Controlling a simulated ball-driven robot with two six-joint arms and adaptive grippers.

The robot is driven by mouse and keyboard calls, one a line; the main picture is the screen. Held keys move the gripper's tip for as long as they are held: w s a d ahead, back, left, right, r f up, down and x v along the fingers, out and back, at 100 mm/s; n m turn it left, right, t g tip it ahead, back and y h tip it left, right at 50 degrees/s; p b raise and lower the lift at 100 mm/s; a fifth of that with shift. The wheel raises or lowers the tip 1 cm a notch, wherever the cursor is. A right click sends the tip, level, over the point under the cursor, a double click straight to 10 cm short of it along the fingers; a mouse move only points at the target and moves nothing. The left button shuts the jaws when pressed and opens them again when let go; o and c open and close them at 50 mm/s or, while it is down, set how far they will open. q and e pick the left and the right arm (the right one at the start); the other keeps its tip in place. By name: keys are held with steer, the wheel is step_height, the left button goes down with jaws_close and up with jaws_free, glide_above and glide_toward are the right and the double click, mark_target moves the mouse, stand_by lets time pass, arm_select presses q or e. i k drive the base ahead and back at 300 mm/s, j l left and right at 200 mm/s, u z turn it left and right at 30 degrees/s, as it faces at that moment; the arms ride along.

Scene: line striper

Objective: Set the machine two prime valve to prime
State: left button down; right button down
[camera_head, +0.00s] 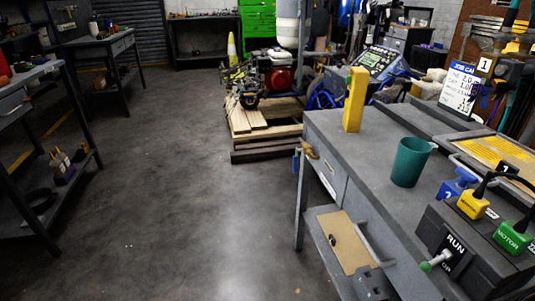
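Neither of my grippers shows in the head view. I cannot make out a part that is clearly the machine two prime valve. A blue piece marked "2" (454,187) stands on the grey bench at the right, beside a yellow labelled piece (473,204) and a green piece labelled "MOTOR" (512,237). In front of them is a dark box with a "RUN" plate (455,246) and a lever with a pale green knob (436,262). A machine with a red engine (277,78) sits on a wooden pallet (262,130). A blue machine with a panel (380,62) stands behind the bench.
The grey bench (375,170) holds a teal cup (410,162), a yellow upright block (355,100) and a yellow-filled tray (495,153). A job card (461,86) stands at its back. Dark benches line the left. The grey floor (160,190) between is clear.

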mark_target(295, 158)
steer(key=i+j+u, duration=0.3)
steer(key=i+j, duration=0.6)
